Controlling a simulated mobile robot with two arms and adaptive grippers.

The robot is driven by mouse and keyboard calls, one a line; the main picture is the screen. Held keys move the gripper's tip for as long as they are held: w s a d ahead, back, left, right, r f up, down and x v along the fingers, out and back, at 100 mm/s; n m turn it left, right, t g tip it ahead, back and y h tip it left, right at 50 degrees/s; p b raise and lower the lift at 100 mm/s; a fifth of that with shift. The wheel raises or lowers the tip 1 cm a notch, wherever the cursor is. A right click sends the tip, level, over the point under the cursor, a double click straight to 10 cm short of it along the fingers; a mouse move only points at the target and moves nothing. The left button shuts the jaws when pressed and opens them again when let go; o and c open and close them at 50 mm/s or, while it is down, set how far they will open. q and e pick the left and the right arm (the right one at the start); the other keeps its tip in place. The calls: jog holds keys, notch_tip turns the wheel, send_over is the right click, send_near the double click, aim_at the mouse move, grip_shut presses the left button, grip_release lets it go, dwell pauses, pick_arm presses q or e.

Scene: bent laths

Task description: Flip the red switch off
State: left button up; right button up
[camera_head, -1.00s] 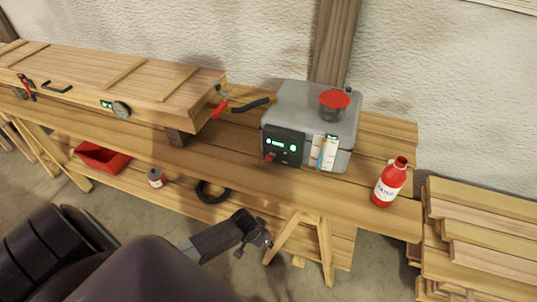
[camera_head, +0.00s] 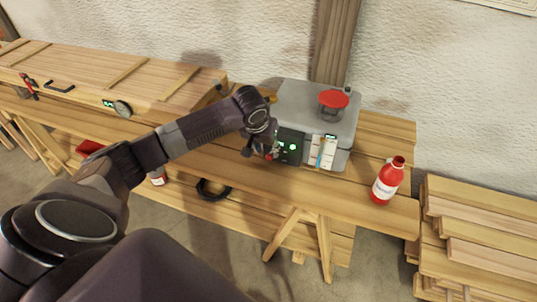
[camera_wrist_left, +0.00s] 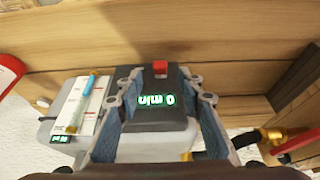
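The red switch (camera_wrist_left: 160,68) sits on the black control panel (camera_head: 291,146) of a grey box (camera_head: 290,98). In the head view only a bit of the switch (camera_head: 273,155) shows beside my gripper. The panel's green display reads "0 min", upside down in the wrist view (camera_wrist_left: 156,101). My left gripper (camera_head: 262,153) is at the panel's left side, in front of the switch. Contact cannot be told. My right gripper is not in view.
The box stands on a wooden bench (camera_head: 345,193). A red bottle (camera_head: 388,181) stands to the right. A long wooden chest (camera_head: 95,75) lies left. Stacked planks (camera_head: 480,240) are at the right.

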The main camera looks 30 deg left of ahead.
aim_at(269, 156)
pick_arm(q)
jog(key=shift+p+x, duration=0.3)
jog(key=shift+x, duration=2.5)
jog(key=shift+w, duration=0.1)
jog(key=shift+c, duration=0.7)
grip_shut()
